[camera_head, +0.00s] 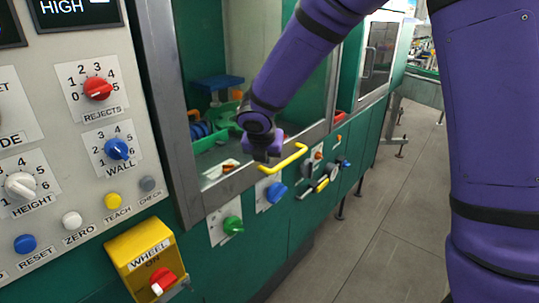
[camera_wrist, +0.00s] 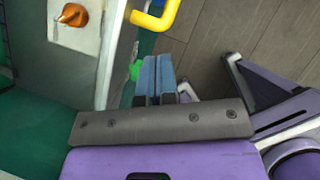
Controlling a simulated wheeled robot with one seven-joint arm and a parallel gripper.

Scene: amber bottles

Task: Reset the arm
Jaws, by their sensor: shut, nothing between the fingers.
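My purple arm reaches from the upper right across the green machine's front in the head view. My gripper (camera_head: 262,158) is at the machine's open window, just left of and above a yellow handle (camera_head: 285,159). In the wrist view, its two blue-grey fingers (camera_wrist: 157,70) lie side by side, shut and empty. The yellow handle (camera_wrist: 156,16) shows beyond the fingertips there, apart from them. In the head view the fingertips are hard to make out against the dark wrist.
A grey control panel with a red knob (camera_head: 98,88), blue knob (camera_head: 117,149) and buttons stands at left. A yellow WHEEL box (camera_head: 143,253) juts out below. A green knob (camera_head: 233,225) and a blue knob (camera_head: 277,192) protrude below the window.

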